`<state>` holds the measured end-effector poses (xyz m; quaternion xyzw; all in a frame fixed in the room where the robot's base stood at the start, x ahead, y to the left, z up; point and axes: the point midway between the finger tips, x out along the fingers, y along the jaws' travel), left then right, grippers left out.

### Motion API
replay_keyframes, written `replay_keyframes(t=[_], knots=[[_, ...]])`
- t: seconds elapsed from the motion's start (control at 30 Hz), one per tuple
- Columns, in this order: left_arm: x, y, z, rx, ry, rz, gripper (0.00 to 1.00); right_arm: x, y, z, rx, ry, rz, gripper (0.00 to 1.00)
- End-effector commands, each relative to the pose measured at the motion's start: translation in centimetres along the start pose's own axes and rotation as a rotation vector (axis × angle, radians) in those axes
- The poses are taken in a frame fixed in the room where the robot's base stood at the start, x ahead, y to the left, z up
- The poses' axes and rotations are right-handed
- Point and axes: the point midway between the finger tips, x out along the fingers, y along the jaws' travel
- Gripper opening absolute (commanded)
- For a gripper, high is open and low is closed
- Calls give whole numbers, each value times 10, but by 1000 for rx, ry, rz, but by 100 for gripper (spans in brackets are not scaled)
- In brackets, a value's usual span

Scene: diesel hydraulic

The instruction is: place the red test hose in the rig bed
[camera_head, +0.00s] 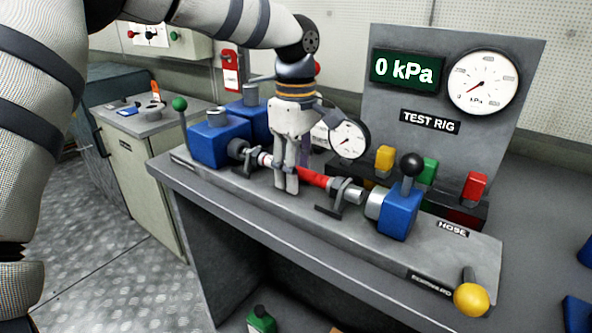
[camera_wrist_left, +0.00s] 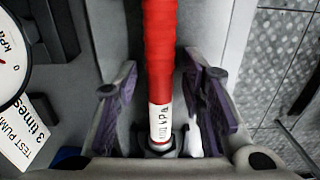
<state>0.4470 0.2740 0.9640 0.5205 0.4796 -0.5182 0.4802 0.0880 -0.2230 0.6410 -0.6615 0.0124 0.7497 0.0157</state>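The red test hose (camera_head: 314,178) lies lengthwise along the rig bed (camera_head: 345,224), between metal fittings and blue blocks at its ends. In the left wrist view the red hose (camera_wrist_left: 158,50) runs down the middle and ends in a white printed band. My left gripper (camera_head: 287,188) points down over the hose in the head view and hides part of it. In the wrist view its two purple-padded fingers stand on either side of the hose with gaps, so it is open. Whether the hose is fully seated cannot be told. My right gripper is not in view.
A blue clamp block (camera_head: 400,211) with a black-knobbed lever stands at the right end. A green-knobbed lever (camera_head: 180,104) stands at the left. A gauge panel (camera_head: 430,145) reading 0 kPa rises behind. A yellow knob (camera_head: 471,299) is at the front right corner.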

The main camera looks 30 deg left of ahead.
Motion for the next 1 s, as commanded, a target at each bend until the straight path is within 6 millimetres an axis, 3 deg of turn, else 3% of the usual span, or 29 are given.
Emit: replay_keyframes(t=[0.3, 0.5, 1.0], knots=[[-77, 2, 0, -3, 2, 2, 37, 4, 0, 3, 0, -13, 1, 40], [-112, 2, 0, -1, 0, -1, 37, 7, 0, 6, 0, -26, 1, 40], [-120, 0, 0, -1, -1, -1, 37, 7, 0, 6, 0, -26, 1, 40]])
